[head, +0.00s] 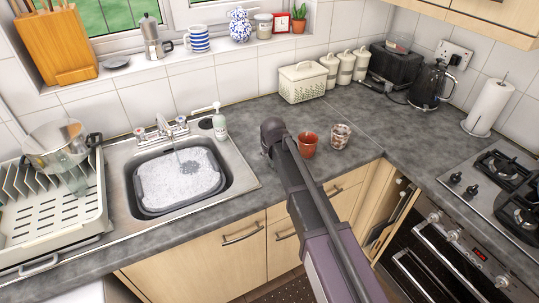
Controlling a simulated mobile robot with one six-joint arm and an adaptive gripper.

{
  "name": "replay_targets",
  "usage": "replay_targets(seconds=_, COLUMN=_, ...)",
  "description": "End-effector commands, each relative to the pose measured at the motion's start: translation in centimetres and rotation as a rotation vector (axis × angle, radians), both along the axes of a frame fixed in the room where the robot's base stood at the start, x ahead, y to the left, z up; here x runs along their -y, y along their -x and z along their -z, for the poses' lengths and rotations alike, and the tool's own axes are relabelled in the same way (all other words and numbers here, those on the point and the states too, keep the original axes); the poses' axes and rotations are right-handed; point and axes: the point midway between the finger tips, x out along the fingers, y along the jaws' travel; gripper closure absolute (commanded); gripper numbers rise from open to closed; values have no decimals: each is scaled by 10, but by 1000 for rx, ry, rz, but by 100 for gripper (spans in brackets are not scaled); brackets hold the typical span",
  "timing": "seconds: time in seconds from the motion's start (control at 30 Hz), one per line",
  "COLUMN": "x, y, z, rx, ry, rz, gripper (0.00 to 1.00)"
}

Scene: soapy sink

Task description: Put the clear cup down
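A clear cup (340,137) stands upright on the dark grey counter (245,135), near its front edge. It looks like see-through glass with brownish patches showing in or through it. A reddish-brown cup (308,144) stands just left of it. My arm rises from the bottom of the head view and ends in a dark joint left of the reddish-brown cup. I cannot make out my gripper's fingers, so its hold on anything is not shown. Another clear vessel seems to be at the drying rack (40,232), below a metal pot (56,146).
The sink (243,183) holds a grey basin of suds (147,204). A soap bottle (219,124) stands behind it. A cream bread bin (303,84), canisters, a black kettle (430,85), a paper roll (489,107) and a hob (495,185) line the counter. Counter right of the clear cup is bare.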

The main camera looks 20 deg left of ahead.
Motion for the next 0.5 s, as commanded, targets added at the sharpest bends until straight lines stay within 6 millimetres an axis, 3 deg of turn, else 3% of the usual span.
replay_targets(seconds=0.5, x=0, y=1, z=-6, rx=0, ry=0, rz=0, gripper=56)
